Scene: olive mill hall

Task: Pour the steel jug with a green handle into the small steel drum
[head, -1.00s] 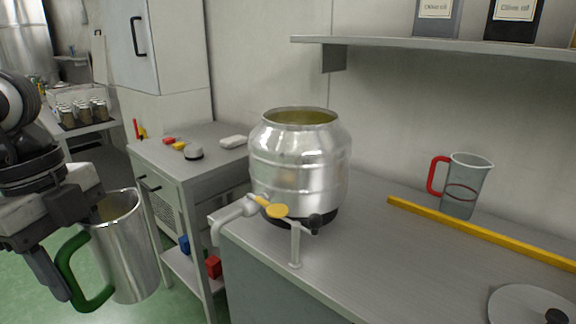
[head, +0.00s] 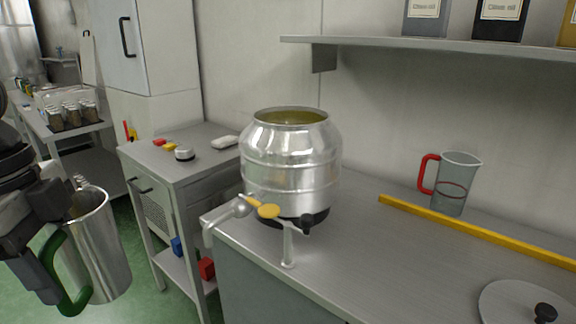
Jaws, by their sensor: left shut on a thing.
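The steel jug (head: 101,248) with a green handle (head: 62,275) is at the lower left of the head view, held up in the air and roughly upright. My left gripper (head: 58,262) is shut on the jug at its handle side. The small steel drum (head: 291,160) stands on the grey counter, to the right of the jug and apart from it. Its top is open and shows a yellowish inside. A tap with a yellow lever (head: 268,211) is at its front. My right gripper is not in view.
A grey trolley (head: 183,153) with small items stands left of the drum. A shelf (head: 420,44) with oil containers hangs above the counter. A measuring jug (head: 455,183) with a red handle, a yellow bar (head: 470,226) and a round lid (head: 508,303) lie to the right.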

